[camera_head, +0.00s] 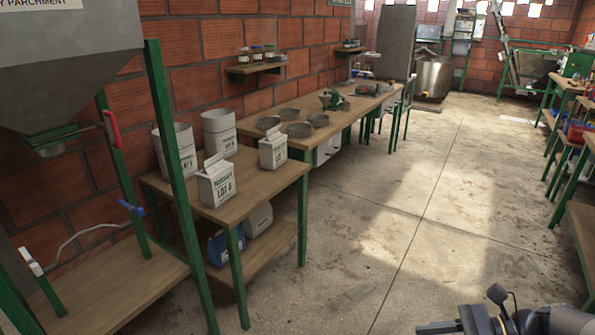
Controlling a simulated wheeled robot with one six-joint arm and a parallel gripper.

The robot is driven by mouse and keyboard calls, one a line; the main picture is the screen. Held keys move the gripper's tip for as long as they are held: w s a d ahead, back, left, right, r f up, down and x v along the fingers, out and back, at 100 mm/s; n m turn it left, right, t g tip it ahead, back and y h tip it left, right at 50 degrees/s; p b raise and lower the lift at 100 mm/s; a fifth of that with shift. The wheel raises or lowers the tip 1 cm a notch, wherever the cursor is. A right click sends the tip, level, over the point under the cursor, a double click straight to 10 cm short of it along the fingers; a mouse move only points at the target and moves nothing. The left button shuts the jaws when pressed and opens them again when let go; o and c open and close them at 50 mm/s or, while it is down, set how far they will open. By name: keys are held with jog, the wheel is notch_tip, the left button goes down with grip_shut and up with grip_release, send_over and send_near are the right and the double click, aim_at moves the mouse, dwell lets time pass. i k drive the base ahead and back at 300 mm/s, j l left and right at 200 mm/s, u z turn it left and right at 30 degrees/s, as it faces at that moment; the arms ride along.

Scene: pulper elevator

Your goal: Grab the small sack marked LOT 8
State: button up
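The two sacks stand apart. What appears to be my gripper (438,328) shows only in part at the bottom edge, right of centre, far from both sacks. Its fingers cannot be made out.
Two white cylindrical containers (219,132) stand behind the sacks. The table (255,185) has a lower shelf with a blue jug (226,246). A green-framed hopper stand (170,160) rises at left. A longer bench (345,112) holds round pans. The concrete floor (400,225) is open.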

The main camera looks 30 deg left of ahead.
aim_at(217, 182)
jog(key=i+j+u, duration=0.1)
jog(key=i+u, duration=0.25)
jog(key=i, duration=0.2)
jog(key=i+l+u, duration=0.1)
jog(key=i+u, duration=0.25)
jog(key=i, duration=0.2)
jog(key=i+l+u, duration=0.2)
jog(key=i+u, duration=0.15)
jog(key=i, duration=0.2)
jog(key=i+j+u, duration=0.2)
jog(key=i+u, duration=0.3)
jog(key=i, duration=0.2)
jog(key=i+l+u, duration=0.1)
jog(key=i+u, duration=0.35)
jog(key=i, duration=0.25)
jog(key=i+l+u, duration=0.3)
jog(key=i+u, duration=0.2)
jog(key=i, duration=0.2)
